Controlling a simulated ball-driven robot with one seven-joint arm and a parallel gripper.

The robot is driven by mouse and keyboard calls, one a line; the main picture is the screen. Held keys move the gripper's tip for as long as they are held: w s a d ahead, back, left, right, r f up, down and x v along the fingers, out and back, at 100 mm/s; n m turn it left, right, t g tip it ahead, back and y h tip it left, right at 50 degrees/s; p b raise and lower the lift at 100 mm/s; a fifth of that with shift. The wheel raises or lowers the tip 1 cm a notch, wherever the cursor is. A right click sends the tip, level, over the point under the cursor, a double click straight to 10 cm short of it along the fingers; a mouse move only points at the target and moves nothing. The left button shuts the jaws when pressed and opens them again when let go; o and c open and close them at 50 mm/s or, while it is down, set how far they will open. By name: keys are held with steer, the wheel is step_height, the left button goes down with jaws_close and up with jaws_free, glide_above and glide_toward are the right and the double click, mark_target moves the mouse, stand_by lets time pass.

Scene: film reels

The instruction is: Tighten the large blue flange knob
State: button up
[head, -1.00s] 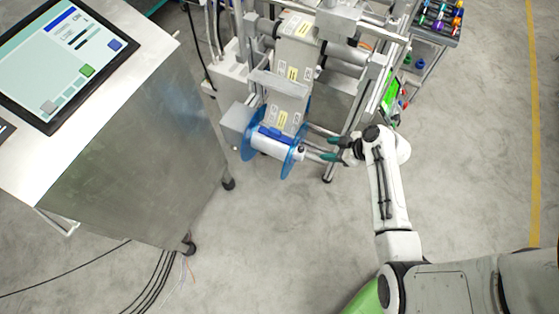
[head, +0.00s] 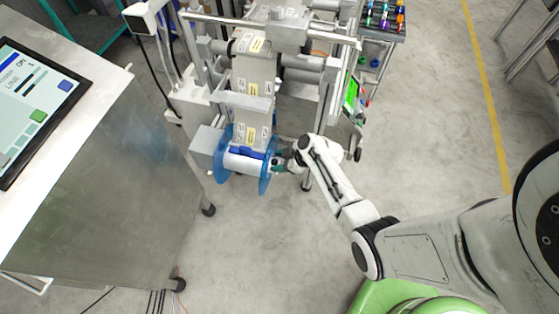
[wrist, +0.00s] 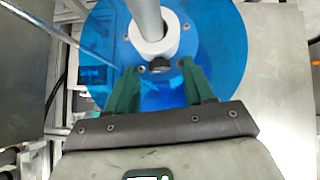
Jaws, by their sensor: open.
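The large blue flange (head: 266,178) is at the right end of the film reel, and its face fills much of the wrist view (wrist: 100,35). A pale round hub collar (wrist: 153,45) sits at its centre around a grey shaft (wrist: 146,12). A small dark knob (wrist: 160,65) sticks out of the collar's near side. My gripper (wrist: 160,70) is open, with one green finger to each side of the knob. I cannot tell whether either finger touches it. In the head view my gripper (head: 279,160) is close beside the flange, partly hidden by my wrist.
The film web (head: 253,95) runs up from the reel into the machine frame (head: 330,95). A steel cabinet with a screen (head: 40,105) stands at left. A rack of coloured spools (head: 382,17) stands at back right. The floor (head: 440,130) at right is clear.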

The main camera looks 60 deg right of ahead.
steer(key=shift+c, duration=0.3)
jaws_close()
steer(key=shift+s+a+f+m+h, duration=0.1)
steer(key=shift+a+m+h, duration=0.2)
steer(key=shift+m+h, duration=0.3)
steer(key=shift+a+m+t+h+p, duration=0.1)
steer(key=shift+m+t+h+p, duration=0.3)
steer(key=shift+m+h, duration=0.95)
steer(key=shift+m+y, duration=0.25)
steer(key=shift+o, duration=0.3)
jaws_free()
